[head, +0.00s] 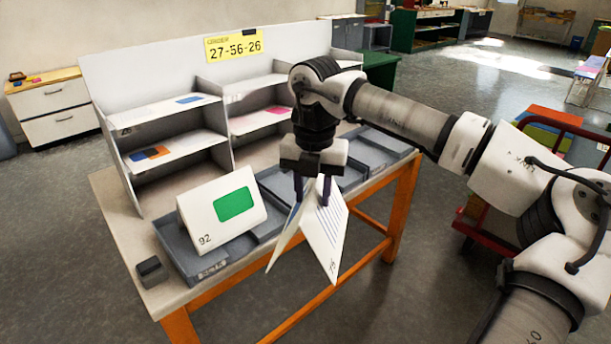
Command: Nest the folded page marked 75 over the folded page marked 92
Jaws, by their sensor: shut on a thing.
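The folded page marked 92 (203,222) stands like a tent in a grey tray (178,250) at the table's front left. It is white with a green rounded patch. My gripper (311,192) points down and is shut on the folded page marked 75 (326,236), near its fold. That page is white with blue stripes and hangs with its two halves spread apart below. It is to the right of page 92, apart from it, in front of the table's front edge. The gripper hides part of the fold.
A white shelf unit (215,110) with coloured cards stands at the back of the table. A yellow sign reads 27-56-26 (234,45). More grey trays (378,141) lie to the right. A small dark block (151,270) sits at the front left corner. A red cart (477,215) stands right.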

